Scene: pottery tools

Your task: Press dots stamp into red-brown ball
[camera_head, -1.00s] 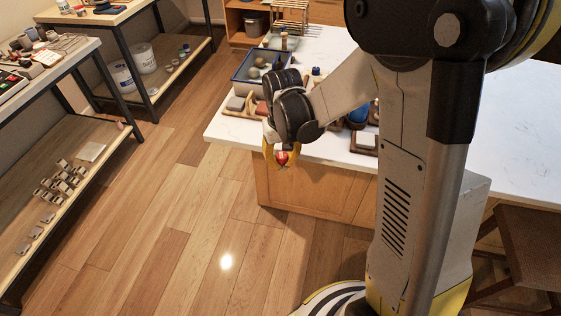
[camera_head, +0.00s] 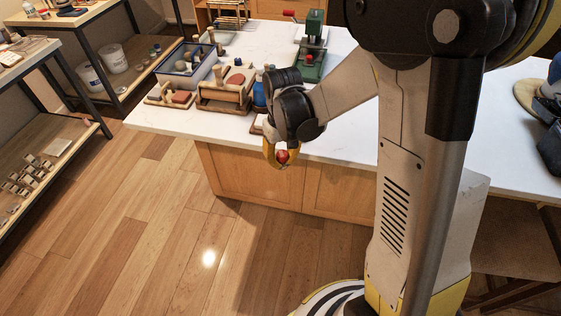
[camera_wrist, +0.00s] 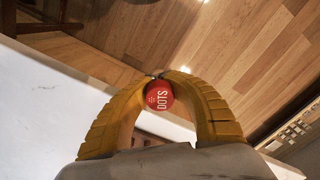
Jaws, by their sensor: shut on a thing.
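My gripper (camera_head: 281,165) hangs low in front of the white table's front edge in the head view. Its yellow fingers are shut on the dots stamp (camera_head: 282,156). In the wrist view, the fingers (camera_wrist: 168,74) curve around the stamp, whose round red end reads "DOTS" (camera_wrist: 160,96). The rest of the stamp is hidden by the fingers and palm.
The white table (camera_head: 165,118) has a wooden cabinet front. Shelves stand left. The table's right part is largely clear.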

